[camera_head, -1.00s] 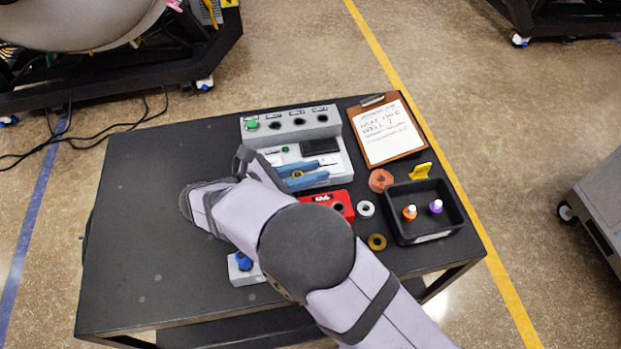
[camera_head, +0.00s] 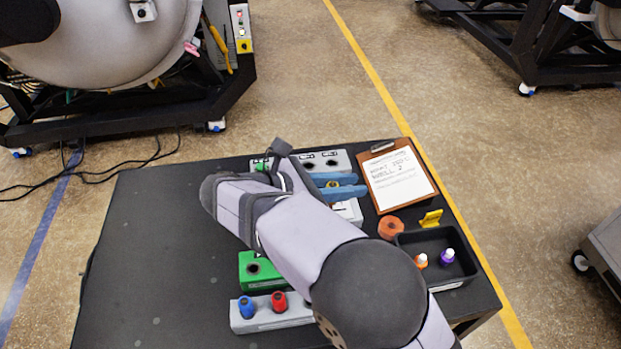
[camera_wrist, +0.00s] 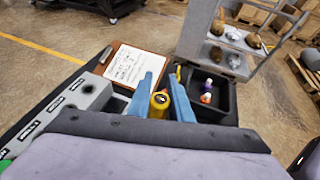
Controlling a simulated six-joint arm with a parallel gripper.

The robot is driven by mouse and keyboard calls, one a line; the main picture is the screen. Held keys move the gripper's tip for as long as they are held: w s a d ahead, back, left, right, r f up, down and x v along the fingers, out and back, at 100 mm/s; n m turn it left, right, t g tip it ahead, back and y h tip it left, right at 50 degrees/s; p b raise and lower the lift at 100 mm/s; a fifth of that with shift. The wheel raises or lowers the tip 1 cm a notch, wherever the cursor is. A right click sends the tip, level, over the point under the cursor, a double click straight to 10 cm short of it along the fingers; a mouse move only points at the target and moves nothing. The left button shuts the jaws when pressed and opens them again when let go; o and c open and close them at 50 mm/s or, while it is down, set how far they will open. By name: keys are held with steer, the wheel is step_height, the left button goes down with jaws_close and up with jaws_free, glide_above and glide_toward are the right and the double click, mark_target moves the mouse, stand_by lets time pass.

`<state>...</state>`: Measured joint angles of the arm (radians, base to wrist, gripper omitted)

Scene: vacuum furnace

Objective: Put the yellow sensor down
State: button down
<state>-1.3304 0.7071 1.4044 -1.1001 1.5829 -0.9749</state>
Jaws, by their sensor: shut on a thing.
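My gripper (camera_head: 352,186) has blue fingers and is shut on the yellow sensor (camera_wrist: 159,105). In the wrist view the sensor's round yellow end with a dark centre shows between the fingers (camera_wrist: 160,88). In the head view only a small yellow part of the sensor (camera_head: 333,185) shows between them. The gripper is over the back part of the black table, near the grey block with holes (camera_head: 327,163) and left of the clipboard (camera_head: 398,179). My arm hides much of the table's middle. The height of the sensor above the table is hard to tell.
A black tray (camera_head: 470,272) holds an orange-based and a purple-based bottle. An orange ring (camera_head: 390,227) and a yellow stand (camera_head: 431,218) are beside it. A green block (camera_head: 262,270) and a grey holder (camera_head: 250,325) with blue and red pieces stand in front. The table's left side is clear.

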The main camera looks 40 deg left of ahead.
steer(key=w+d+r+m+h, duration=0.1)
steer(key=w+d+r, duration=0.25)
steer(key=w, duration=0.35)
steer(key=n+y, duration=1.1)
steer(key=y, duration=0.2)
glide_above(312, 156)
steer(key=shift+t, duration=0.3)
steer(key=shift+f+p, duration=1.3)
steer(key=shift+f, duration=3.65)
steer(key=shift+f+b, duration=0.2)
steer(key=shift+b, duration=0.1)
steer(key=c, duration=1.6)
jaws_free()
